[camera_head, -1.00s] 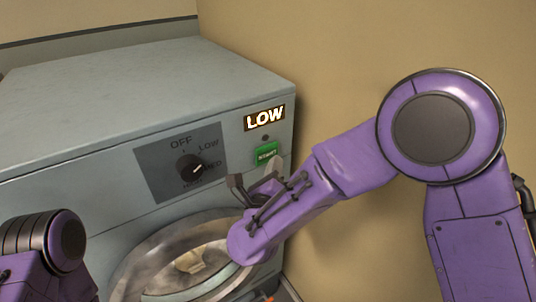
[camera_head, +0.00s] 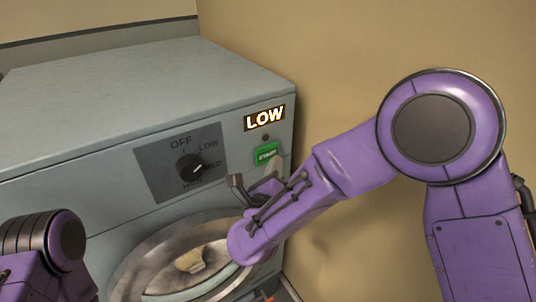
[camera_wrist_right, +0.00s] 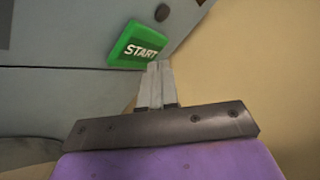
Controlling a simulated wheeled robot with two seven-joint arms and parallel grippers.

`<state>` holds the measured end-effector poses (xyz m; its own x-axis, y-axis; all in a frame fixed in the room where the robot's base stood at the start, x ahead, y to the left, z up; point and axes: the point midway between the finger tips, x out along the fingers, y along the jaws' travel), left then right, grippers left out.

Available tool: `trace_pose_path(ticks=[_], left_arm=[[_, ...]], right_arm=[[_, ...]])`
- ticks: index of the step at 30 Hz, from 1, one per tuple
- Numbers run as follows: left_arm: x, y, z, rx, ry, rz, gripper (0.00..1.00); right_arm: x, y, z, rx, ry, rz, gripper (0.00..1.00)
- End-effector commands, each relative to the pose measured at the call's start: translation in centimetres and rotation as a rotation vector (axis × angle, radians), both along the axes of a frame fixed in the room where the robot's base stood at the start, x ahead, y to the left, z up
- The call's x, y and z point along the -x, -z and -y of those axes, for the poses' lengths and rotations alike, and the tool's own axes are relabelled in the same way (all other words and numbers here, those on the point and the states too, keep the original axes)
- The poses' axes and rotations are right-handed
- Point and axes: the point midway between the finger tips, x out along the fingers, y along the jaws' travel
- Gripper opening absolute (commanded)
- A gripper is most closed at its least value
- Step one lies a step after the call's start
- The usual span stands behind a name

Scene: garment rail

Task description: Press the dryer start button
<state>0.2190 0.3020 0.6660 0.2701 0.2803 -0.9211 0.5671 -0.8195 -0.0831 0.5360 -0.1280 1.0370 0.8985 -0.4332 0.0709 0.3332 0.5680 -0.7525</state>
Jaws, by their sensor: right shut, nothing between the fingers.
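In the head view my right gripper (camera_head: 250,184) is below and slightly left of the button. My left arm shows at the lower left, but its gripper is out of view.
The dryer (camera_head: 140,90) stands against a tan wall (camera_head: 380,50). A black knob (camera_head: 190,167) on a dark dial plate is left of the button. The round door (camera_head: 150,262) with a glass window is below. A small dark round spot (camera_head: 265,137) is above the button.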

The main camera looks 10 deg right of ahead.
Motion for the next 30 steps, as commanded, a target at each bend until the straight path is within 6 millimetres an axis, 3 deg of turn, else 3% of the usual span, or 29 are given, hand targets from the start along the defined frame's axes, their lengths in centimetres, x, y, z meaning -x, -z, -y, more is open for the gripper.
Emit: trace_pose_path(ticks=[30], left_arm=[[0.0,0.7,0.0,0.000,0.000,0.000,0.00]], right_arm=[[-1.1,0.0,-0.4,0.000,0.000,0.000,0.00]])
